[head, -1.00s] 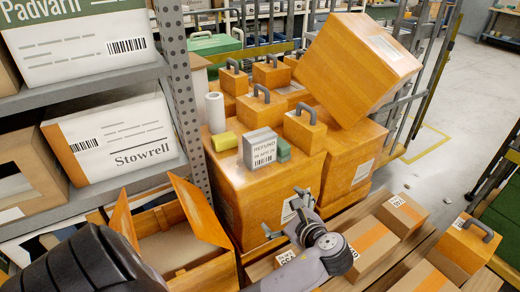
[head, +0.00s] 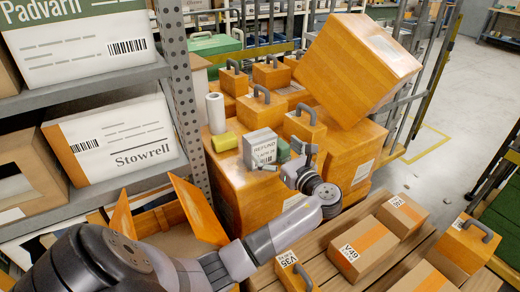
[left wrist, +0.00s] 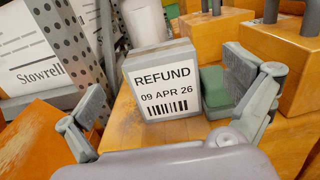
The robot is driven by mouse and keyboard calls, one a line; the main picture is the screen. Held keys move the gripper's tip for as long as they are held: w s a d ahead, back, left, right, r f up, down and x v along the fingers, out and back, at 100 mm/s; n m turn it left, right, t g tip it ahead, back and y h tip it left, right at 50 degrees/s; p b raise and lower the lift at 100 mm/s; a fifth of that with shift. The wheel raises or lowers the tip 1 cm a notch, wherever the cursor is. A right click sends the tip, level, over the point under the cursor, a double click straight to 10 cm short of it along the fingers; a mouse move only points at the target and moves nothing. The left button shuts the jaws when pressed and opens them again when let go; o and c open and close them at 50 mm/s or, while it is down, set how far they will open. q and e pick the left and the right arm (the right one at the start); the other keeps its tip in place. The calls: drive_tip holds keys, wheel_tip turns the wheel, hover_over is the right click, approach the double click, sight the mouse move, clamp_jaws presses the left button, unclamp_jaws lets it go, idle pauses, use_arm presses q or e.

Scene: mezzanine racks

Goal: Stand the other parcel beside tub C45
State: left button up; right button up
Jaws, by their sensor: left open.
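A small grey-white parcel (head: 261,148) labelled "REFUND" stands upright on top of a large orange box (head: 240,190). In the left wrist view the parcel (left wrist: 160,82) shows its label, "REFUND 09 APR 26", and a barcode. My left gripper (head: 287,161) is open just in front of it. In the left wrist view the two fingers of this gripper (left wrist: 168,100) are spread, one toward each side of the parcel, with the parcel beyond and no clear contact. I cannot make out a label reading C45. My right gripper is not in view.
A white roll (head: 215,112), a yellow block (head: 224,142) and a green block (head: 283,150) crowd the parcel. Orange handled weights (head: 306,127) stand behind. A large tilted box (head: 355,65) leans at right. A slatted surface holds cartons, one labelled V49 (head: 362,250). An open box (head: 190,208) is at left.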

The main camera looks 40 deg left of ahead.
sight(265, 141)
use_arm(q)
drive_tip(key=shift+x, duration=3.35)
drive_tip(key=shift+s+f, duration=0.1)
drive_tip(key=shift+f, duration=0.05)
drive_tip(key=shift+c, duration=0.6)
drive_tip(key=c, duration=1.2)
drive_tip(key=shift+c, duration=1.1)
